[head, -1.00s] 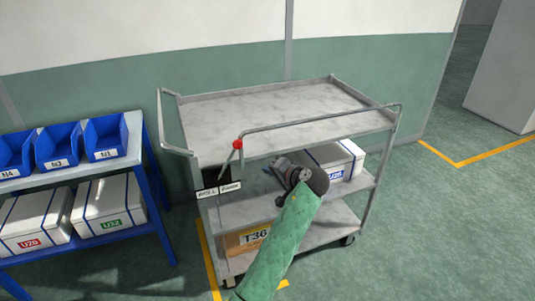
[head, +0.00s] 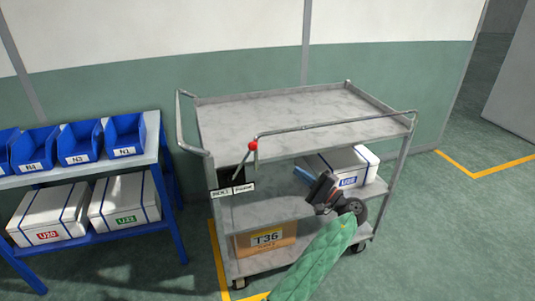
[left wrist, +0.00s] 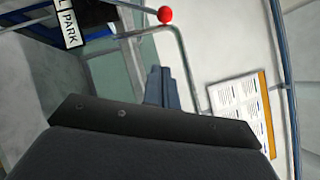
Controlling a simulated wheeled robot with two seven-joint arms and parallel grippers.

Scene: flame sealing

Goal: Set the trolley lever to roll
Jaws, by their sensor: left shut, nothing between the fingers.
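The lever with a red ball knob (head: 252,146) stands at the trolley's (head: 290,113) front left corner. It leans to the right in the head view, toward the PARK side of its two-label plate (head: 232,190). The left label is hard to read there. The red knob (left wrist: 165,15) and the PARK label (left wrist: 69,29) also show at the top of the left wrist view. My left gripper (head: 303,175) is shut and empty, right of and lower than the knob, apart from it. Its closed fingers (left wrist: 161,88) point up in the left wrist view. My right gripper is out of view.
The trolley's front rail (head: 335,124) runs right from near the knob. A white box (head: 350,165) and a cardboard T36 box (head: 265,240) sit on the lower shelves. A blue rack (head: 170,215) with bins stands at left. Floor at right is clear.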

